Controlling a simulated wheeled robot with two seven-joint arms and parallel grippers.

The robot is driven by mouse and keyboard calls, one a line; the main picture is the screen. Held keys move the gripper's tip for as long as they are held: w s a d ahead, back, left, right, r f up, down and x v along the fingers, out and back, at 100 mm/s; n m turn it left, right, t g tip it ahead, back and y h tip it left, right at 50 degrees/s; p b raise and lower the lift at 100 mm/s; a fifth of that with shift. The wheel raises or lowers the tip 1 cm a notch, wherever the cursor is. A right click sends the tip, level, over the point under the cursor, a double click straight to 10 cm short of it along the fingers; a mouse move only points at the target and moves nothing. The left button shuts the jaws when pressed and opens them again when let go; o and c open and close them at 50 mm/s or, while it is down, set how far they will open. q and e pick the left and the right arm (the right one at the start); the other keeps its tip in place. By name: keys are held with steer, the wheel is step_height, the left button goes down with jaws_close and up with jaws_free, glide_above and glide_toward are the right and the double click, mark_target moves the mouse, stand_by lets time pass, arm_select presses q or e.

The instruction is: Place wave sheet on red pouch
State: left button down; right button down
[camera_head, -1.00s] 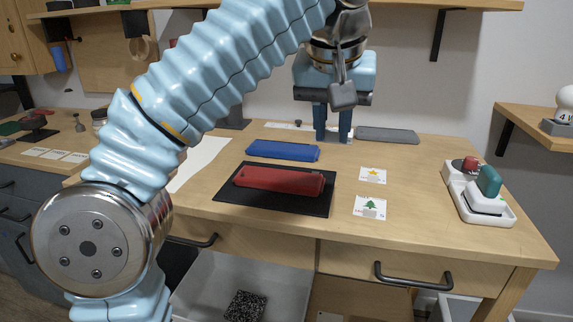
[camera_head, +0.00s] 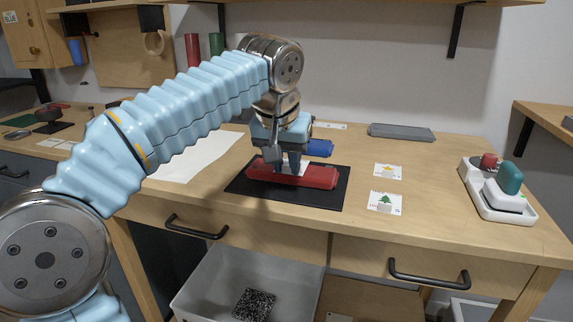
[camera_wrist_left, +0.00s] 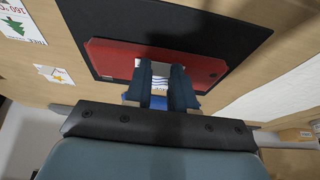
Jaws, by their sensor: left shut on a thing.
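My left gripper (camera_head: 289,166) is at the red pouch (camera_head: 322,178), its fingers pointing down. It is shut on the wave sheet (camera_wrist_left: 160,69), a small white card with blue wavy lines. In the left wrist view the sheet shows between the two fingers (camera_wrist_left: 160,82), over the red pouch (camera_wrist_left: 112,58). A bit of white shows by the fingers in the head view. I cannot tell whether the sheet touches the pouch. The pouch lies flat on a black mat (camera_head: 315,200). My right gripper is not in view.
A blue pouch (camera_head: 321,148) lies just behind, partly hidden by my gripper. A star card (camera_head: 388,171) and a tree card (camera_head: 385,203) lie to the right. A grey tray (camera_head: 401,132) is at the back, and a white holder (camera_head: 490,205) is at the right.

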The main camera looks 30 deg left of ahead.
arm_select(q)
steer(key=shift+f, duration=0.2)
steer(key=c, duration=1)
jaws_free()
steer(key=shift+o, duration=0.2)
steer(key=shift+r, duration=0.1)
steer(key=shift+r, duration=0.2)
steer(key=p+v, duration=0.2)
steer(key=v, duration=0.9)
steer(key=shift+s+r, duration=0.3)
steer(key=shift+r, duration=0.05)
steer(key=shift+d, duration=0.1)
